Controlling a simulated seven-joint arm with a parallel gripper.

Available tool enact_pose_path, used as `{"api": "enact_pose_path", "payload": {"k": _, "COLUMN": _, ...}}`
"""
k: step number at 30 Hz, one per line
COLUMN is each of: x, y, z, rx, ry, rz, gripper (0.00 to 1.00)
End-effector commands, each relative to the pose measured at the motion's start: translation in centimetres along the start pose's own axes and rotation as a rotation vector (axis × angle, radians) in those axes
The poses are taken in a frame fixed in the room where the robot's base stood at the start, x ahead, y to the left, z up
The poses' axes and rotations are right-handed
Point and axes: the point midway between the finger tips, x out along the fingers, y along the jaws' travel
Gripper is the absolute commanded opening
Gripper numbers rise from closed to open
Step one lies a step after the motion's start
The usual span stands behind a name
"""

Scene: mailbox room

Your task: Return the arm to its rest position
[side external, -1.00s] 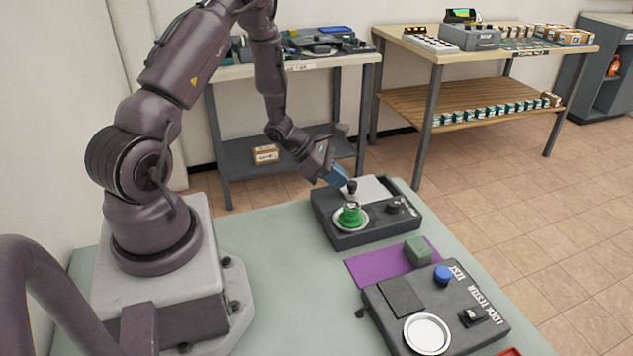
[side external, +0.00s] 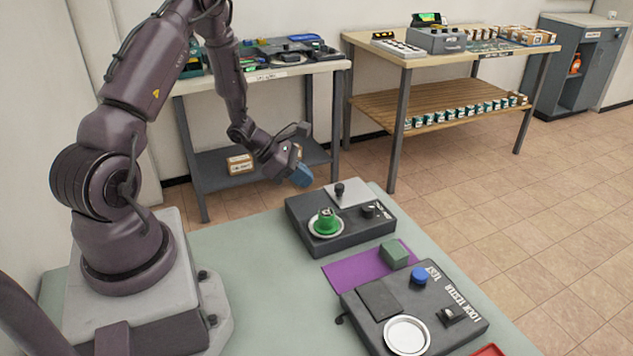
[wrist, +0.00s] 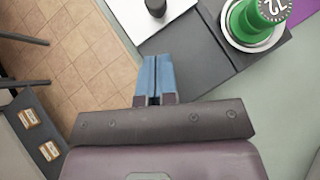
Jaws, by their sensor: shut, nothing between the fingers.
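My gripper (side external: 303,178) is in the air just off the back-left corner of the dark grey device at the back of the green table. Its blue fingers are together and empty; they also show in the wrist view (wrist: 155,75). The device (side external: 348,241) carries a green knob-like piece (side external: 326,222) on a round pale dish, a light plate with a black knob (side external: 340,188), and another dark knob. In the wrist view the green piece (wrist: 257,20) has a dark numbered top and stands apart from the fingers.
The lock tester box (side external: 447,318) with a blue button and white dish is at the table's front right. A green block (side external: 394,255) lies on a purple mat (side external: 350,270). Loaded benches stand behind. The table's middle (side external: 250,270) is clear.

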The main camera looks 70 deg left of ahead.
Motion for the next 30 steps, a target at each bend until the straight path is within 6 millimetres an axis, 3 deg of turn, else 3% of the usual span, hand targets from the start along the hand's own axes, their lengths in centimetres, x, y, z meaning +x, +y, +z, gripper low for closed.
{"api": "enact_pose_path", "payload": {"k": 3, "x": -3.1, "y": 0.1, "z": 0.2, "rx": 0.003, "ry": -0.002, "rz": 0.006, "gripper": 0.00}}
{"api": "enact_pose_path", "payload": {"k": 9, "x": -6.8, "y": 0.1, "z": 0.1, "rx": 0.003, "ry": -0.002, "rz": 0.004, "gripper": 0.00}}
{"api": "enact_pose_path", "payload": {"k": 16, "x": -8.5, "y": -0.1, "z": 0.0, "rx": 0.025, "ry": 0.001, "rz": -0.002, "gripper": 0.00}}
{"api": "enact_pose_path", "payload": {"k": 20, "x": -8.6, "y": -2.0, "z": -0.9, "rx": 0.139, "ry": 0.041, "rz": -0.090, "gripper": 0.00}}
{"api": "enact_pose_path", "payload": {"k": 23, "x": -9.3, "y": -4.1, "z": -0.2, "rx": 0.314, "ry": 0.073, "rz": -0.188, "gripper": 0.00}}
{"api": "enact_pose_path", "payload": {"k": 30, "x": -12.0, "y": -10.1, "z": 5.1, "rx": 0.948, "ry": 0.146, "rz": -0.445, "gripper": 0.00}}
